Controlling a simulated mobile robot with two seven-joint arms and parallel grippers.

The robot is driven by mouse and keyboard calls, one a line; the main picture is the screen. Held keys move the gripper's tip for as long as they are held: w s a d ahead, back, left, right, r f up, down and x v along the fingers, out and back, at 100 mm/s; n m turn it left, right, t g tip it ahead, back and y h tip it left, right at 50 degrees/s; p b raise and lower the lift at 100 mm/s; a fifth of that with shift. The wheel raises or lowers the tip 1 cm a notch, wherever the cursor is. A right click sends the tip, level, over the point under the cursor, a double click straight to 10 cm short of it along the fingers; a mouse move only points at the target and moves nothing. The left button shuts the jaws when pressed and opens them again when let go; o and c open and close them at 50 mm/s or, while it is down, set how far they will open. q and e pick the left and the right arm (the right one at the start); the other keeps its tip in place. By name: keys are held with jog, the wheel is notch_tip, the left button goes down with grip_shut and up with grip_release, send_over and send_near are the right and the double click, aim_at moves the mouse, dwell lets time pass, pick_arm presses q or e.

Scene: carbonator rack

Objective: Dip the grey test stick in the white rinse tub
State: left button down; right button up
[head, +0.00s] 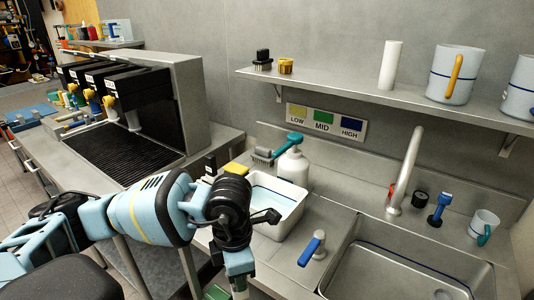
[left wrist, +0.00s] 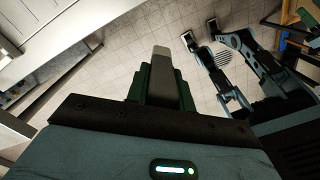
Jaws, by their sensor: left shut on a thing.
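The white rinse tub (head: 290,222) stands on the counter left of the sink, with a blue line inside its rim and clear liquid in it. My left gripper (head: 240,286) points down at the bottom edge of the head view, in front of the tub and outside it. In the left wrist view its green fingers (left wrist: 160,84) are shut on the grey test stick (left wrist: 162,64), which sticks out past the fingertips over the floor. The stick is not clearly visible in the head view. My right gripper does not show.
The black carbonator (head: 140,95) stands left.

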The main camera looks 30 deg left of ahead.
pick_arm(q)
jog(key=m, duration=0.6)
jog(key=shift+w+d+r, duration=0.1)
jog(key=shift+w+d, duration=0.25)
jog(key=shift+d, duration=0.05)
jog(key=d+m, duration=0.1)
jog(key=m, duration=0.6)
jog(key=w+m, duration=0.1)
jog(key=m, duration=0.6)
jog(key=w+d+m, duration=0.1)
jog(key=m, duration=0.6)
jog(key=shift+d+r+m, duration=0.2)
jog(key=shift+d+m, duration=0.15)
jog(key=shift+m, duration=0.05)
jog(key=shift+a, duration=0.15)
